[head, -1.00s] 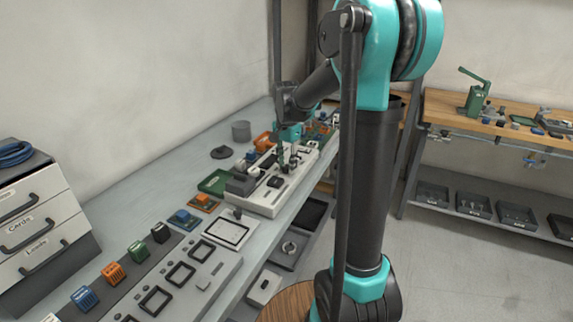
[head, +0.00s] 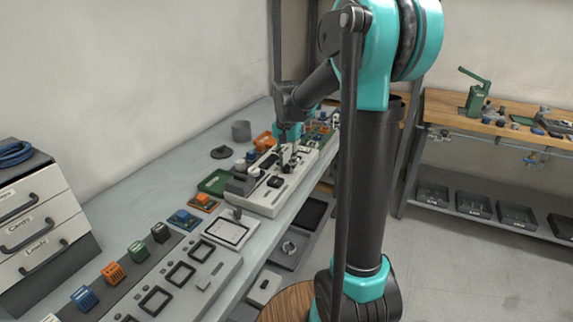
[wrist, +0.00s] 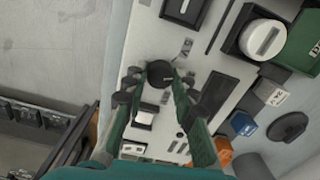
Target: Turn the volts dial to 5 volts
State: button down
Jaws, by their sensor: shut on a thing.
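A round black dial (wrist: 160,73) sits on the pale panel (wrist: 222,68) in the wrist view. In the head view my gripper (head: 288,158) is down at the pale panel (head: 262,205) on the bench, and the dial is too small and covered to make out there.
Drawers (head: 40,225) stand at the left.

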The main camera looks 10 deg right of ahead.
aim_at(286, 167)
jog(key=n, duration=0.4)
jog(key=shift+n, duration=1.9)
jog(key=c, duration=1.2)
grip_release()
jog(key=shift+r, duration=0.1)
notch_tip(286, 167, up, 12)
